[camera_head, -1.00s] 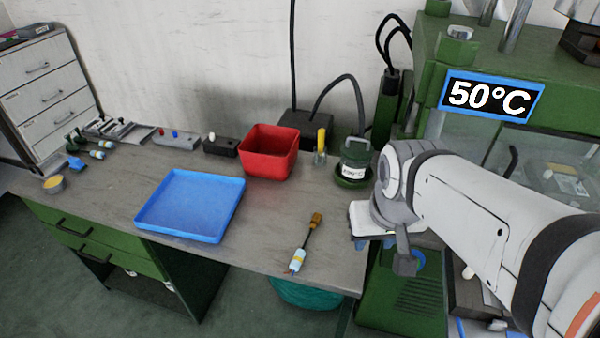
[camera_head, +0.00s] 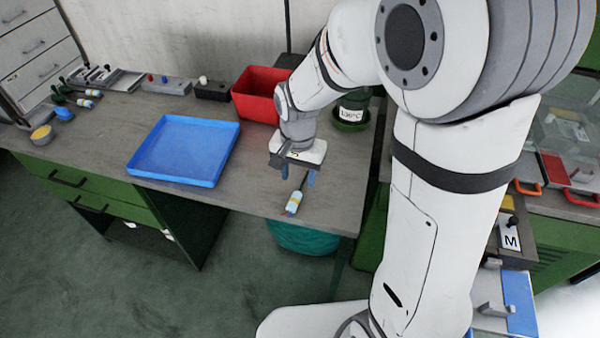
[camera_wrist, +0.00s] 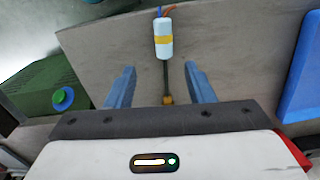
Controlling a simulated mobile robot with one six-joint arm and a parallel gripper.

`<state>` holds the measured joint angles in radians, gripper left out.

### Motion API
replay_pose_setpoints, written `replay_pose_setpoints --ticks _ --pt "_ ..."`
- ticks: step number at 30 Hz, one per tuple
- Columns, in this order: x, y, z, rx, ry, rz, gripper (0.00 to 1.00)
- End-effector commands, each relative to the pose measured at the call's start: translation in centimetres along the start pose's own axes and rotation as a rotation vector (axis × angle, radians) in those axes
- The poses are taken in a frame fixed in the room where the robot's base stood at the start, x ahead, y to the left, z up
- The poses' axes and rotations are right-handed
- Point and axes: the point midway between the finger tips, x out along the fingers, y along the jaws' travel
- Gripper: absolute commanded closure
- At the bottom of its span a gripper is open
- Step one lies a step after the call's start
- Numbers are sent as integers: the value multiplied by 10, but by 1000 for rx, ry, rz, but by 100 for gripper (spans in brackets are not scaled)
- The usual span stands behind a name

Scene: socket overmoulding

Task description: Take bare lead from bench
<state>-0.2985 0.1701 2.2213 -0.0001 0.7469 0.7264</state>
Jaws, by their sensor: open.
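The bare lead (camera_head: 294,203) lies on the grey bench (camera_head: 250,198) near its front edge. In the wrist view the lead (camera_wrist: 163,42) has a white body with a yellow band, blue and orange-brown wire ends, a thin dark cable and a brass-coloured far end. My gripper (camera_head: 298,176) is open above the lead with its blue fingers pointing down. In the wrist view the fingers (camera_wrist: 160,72) stand on either side of the dark cable, with clear gaps. In the head view my gripper hides the cable's far end.
A blue tray (camera_head: 185,150) lies left of my gripper. A red bin (camera_head: 258,96) and a green pot (camera_head: 351,112) stand behind it. Leads with green parts (camera_head: 75,95) and small fixtures lie at the bench's left end. A teal bin (camera_head: 300,238) stands below the front edge.

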Motion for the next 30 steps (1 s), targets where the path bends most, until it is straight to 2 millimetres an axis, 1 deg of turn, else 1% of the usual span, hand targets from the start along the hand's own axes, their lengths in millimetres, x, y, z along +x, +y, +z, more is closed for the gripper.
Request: replay_pose_setpoints --ticks 11,18,21,27,28,30 --pt "41 -4 -2 8 -5 5 52" --pt "74 -6 -5 8 -5 4 52" --pt "79 -6 -6 8 -4 3 52" --pt "80 -6 -6 9 -2 2 52" --pt "80 -6 -6 9 -2 2 52" --pt "80 -6 -6 9 -2 2 58"
